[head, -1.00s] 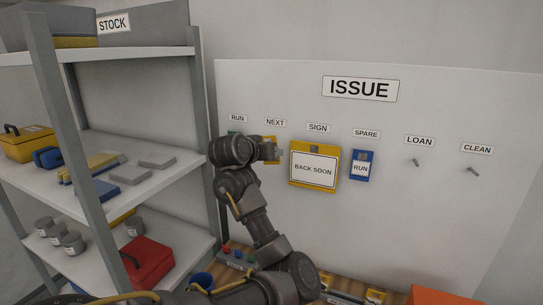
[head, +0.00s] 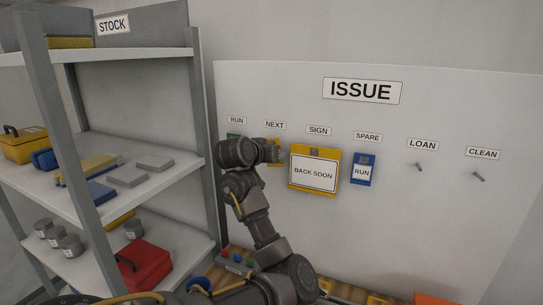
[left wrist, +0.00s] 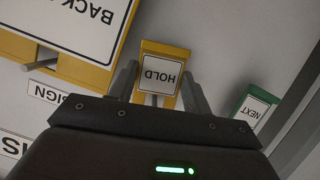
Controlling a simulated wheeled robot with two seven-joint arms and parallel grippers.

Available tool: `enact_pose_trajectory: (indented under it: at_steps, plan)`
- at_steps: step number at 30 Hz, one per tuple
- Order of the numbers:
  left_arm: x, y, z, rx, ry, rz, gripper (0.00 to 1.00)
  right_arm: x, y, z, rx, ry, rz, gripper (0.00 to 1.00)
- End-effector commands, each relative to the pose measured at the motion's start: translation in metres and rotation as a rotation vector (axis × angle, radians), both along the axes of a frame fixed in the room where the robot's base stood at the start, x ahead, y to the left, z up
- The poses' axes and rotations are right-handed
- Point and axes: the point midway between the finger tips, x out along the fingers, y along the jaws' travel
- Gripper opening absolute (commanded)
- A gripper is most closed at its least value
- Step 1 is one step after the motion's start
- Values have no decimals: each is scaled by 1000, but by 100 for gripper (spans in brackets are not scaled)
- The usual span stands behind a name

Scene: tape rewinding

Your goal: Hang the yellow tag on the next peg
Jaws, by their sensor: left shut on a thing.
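The yellow tag reads HOLD and shows upside down in the left wrist view (left wrist: 160,76), between my gripper's two fingers. In the head view only a part of the yellow tag (head: 275,157) shows, under the NEXT label (head: 274,125) on the white board. My left gripper (head: 272,151) is shut on the tag, close to the board; its fingers also show in the left wrist view (left wrist: 158,88). The NEXT peg is hidden, so I cannot tell whether the tag is on it. My right gripper is not in view.
The yellow BACK SOON sign (head: 314,171) hangs under SIGN and a blue RUN tag (head: 362,171) under SPARE. The LOAN peg (head: 419,167) and CLEAN peg (head: 478,177) are bare. A stock shelf post (head: 207,130) stands left.

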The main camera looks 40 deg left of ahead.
Motion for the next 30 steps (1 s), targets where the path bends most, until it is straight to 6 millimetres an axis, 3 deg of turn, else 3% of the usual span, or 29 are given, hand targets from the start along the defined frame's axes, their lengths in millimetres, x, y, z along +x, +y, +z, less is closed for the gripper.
enact_pose_trajectory:
  at_steps: [12, 13, 18, 30]
  plan:
    - [1, -2, 0, 0, 1, -2, 28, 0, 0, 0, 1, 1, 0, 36]
    - [1, -2, 0, 0, 1, -2, 51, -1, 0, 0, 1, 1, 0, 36]
    - [1, -2, 0, 0, 0, -3, 74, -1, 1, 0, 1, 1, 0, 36]
    - [1, -7, 5, 0, 0, -9, 74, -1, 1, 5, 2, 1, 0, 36]
